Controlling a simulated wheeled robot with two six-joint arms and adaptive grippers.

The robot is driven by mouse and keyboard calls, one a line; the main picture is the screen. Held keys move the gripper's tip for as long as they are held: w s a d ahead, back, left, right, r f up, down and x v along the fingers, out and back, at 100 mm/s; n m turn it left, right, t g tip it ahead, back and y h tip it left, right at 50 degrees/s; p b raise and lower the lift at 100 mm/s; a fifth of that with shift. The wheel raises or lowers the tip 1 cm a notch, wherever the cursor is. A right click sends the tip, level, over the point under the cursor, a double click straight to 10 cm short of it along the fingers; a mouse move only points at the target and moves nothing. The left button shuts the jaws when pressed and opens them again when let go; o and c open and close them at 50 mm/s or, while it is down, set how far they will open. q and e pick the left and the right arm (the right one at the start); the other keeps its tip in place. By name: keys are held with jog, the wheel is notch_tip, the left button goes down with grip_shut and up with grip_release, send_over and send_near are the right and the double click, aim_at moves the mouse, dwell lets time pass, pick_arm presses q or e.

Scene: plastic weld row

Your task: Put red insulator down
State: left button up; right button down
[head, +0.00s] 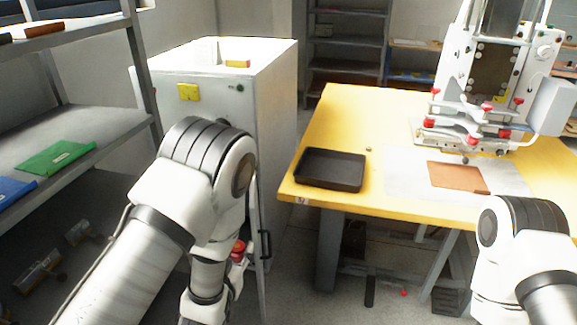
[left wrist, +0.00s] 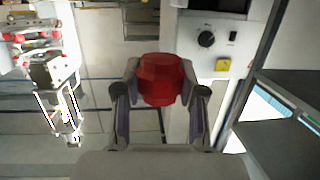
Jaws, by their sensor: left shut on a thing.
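The red insulator (left wrist: 162,80) is a dark red, faceted block between the two fingers of my left gripper (left wrist: 164,94) in the left wrist view. The gripper is shut on it, one finger on each side. In the head view a small part of the red insulator (head: 238,250) shows beside my left arm, low in front of the white cabinet; the arm hides most of the gripper there. It is held in the air, left of the yellow table. My right arm shows at the right edge of the head view, but its gripper is out of the picture.
The yellow table (head: 335,110) carries an empty-looking black tray (head: 329,170), a brown plate (head: 455,176) on a pale sheet, and a white machine with red knobs (head: 465,125). A white cabinet (head: 268,80) stands behind my left arm. Grey shelves (head: 90,125) stand at left.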

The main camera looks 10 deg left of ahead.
pick_arm(q)
jog(key=shift+d+f+m+h, duration=0.1)
jog(key=shift+d+m+h, duration=0.3)
jog(key=shift+h, duration=0.2)
jog(key=s+d+m+g+h, duration=0.5)
jog(key=d+m+g+h, duration=0.8)
jog(key=m, duration=0.3)
jog(key=shift+d+g+h, duration=0.25)
jog(key=shift+g+h, duration=0.45)
jog(key=shift+g, duration=0.2)
